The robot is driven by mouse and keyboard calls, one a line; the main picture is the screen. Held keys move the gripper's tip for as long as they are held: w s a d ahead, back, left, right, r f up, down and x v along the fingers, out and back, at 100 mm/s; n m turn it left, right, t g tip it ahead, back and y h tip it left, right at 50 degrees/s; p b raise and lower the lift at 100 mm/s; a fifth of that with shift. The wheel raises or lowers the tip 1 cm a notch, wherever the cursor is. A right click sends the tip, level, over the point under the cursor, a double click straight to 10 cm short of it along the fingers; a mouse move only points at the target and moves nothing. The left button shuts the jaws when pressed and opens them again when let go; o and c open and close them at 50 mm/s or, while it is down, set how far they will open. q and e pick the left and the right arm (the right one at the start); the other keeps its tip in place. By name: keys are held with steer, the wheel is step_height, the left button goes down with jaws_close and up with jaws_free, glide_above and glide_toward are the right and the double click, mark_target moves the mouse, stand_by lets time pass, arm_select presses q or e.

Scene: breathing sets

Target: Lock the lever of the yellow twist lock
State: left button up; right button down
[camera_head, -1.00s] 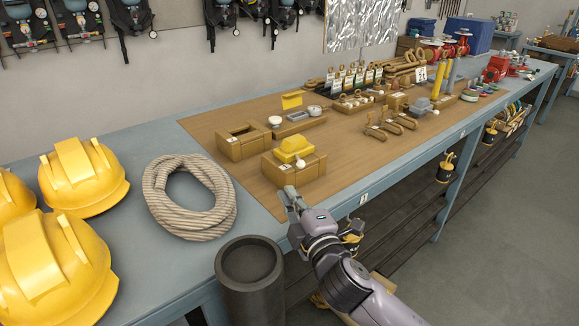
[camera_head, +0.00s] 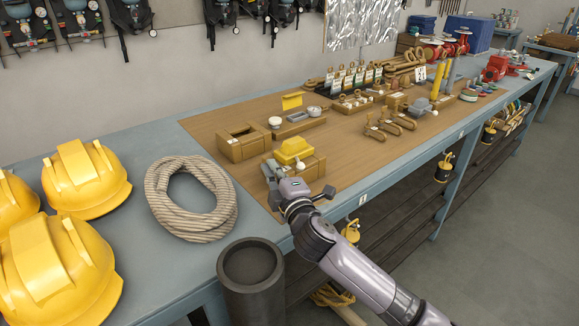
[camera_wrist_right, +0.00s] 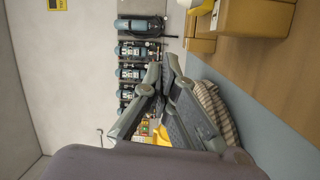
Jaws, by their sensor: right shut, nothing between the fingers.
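The yellow twist lock (camera_head: 293,150) is a yellow block on a brown box (camera_head: 314,168) near the front edge of the brown mat. A small pale knob (camera_head: 300,165) shows at its front. The box also shows at the top right of the right wrist view (camera_wrist_right: 240,18). My right gripper (camera_head: 269,170) is at the box's front left corner and covers part of it. In the right wrist view its fingers (camera_wrist_right: 173,68) are together and empty, close beside the box; contact cannot be told. My left gripper is out of view.
A second brown box (camera_head: 243,146) with an open top stands behind to the left. A coiled rope (camera_head: 158,205) and yellow helmets (camera_head: 85,180) lie to the left. A dark cylinder (camera_head: 250,270) stands before the bench. Clear mat (camera_head: 345,160) lies right of the lock.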

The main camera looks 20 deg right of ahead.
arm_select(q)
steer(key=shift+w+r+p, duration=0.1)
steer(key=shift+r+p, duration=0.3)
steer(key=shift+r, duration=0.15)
arm_select(e)
steer(key=d, duration=0.3)
steer(key=shift+s+d+f, duration=0.35)
steer(key=shift+s+d, duration=0.05)
